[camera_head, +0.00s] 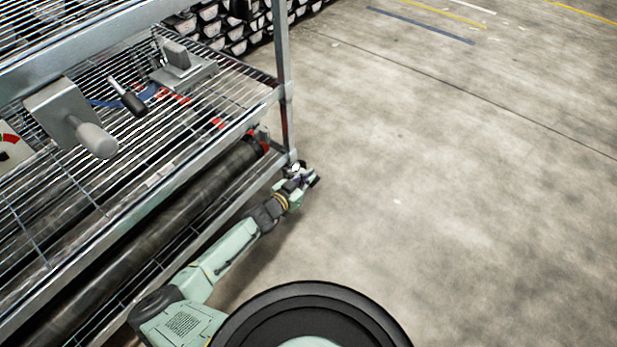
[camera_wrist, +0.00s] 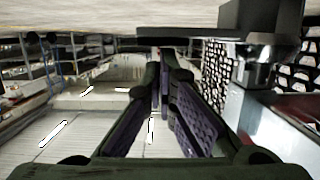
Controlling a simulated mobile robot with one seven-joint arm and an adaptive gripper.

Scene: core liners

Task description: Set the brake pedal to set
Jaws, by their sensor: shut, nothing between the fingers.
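In the wrist view, which looks upside down, a flat dark plate (camera_wrist: 185,42) reaches left from a caster with a metal stem (camera_wrist: 255,73) and a black wheel (camera_wrist: 262,18). The plate appears to be the brake pedal. Whether it is up or down I cannot tell. My gripper (camera_wrist: 161,72) is shut and empty, its fingertips close to the plate in the picture; contact is unclear. In the head view my gripper (camera_head: 305,178) is low beside the foot of the rack's corner post. I cannot make out the pedal there.
The wire rack (camera_head: 220,140) fills the left, with long dark tubes (camera_head: 190,203) on its lower level. Its shelf carries a grey-knobbed lever (camera_head: 98,140), a black-handled lever (camera_head: 132,102) and a grey block (camera_head: 177,55). Stacked liners (camera_head: 215,25) stand behind. The concrete floor (camera_head: 450,190) at right is clear.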

